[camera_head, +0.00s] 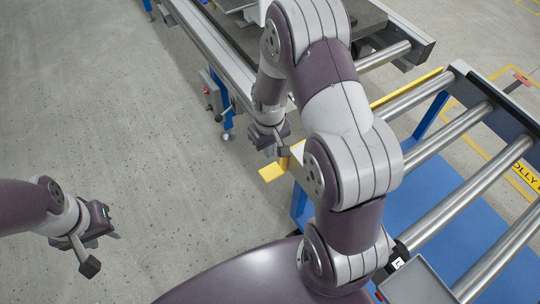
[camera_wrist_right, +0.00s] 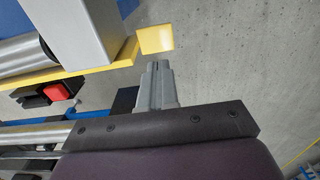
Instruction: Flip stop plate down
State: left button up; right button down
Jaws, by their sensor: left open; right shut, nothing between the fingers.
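The stop plate, a small yellow plate, sticks out at the near end of a yellow bar in the head view (camera_head: 270,173). It also shows in the right wrist view (camera_wrist_right: 155,39) as a bright square at the bar's end. My right gripper (camera_head: 280,147) is beside the plate, and its shut, empty fingers (camera_wrist_right: 156,66) point toward it. In the wrist view a small gap shows between fingertips and plate; touching cannot be confirmed. My left gripper (camera_head: 102,250) is open and empty over the floor at the lower left, far from the plate.
A dolly with metal rollers (camera_head: 428,142) and a blue deck (camera_head: 405,195) stands at the right. A station with a metal rail (camera_head: 212,48) is at the top. A red button (camera_wrist_right: 56,92) shows in the wrist view. The floor at left is clear.

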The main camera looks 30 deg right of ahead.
notch_tip(320, 180, up, 4)
jog(key=shift+f, duration=0.25)
dwell(0.5)
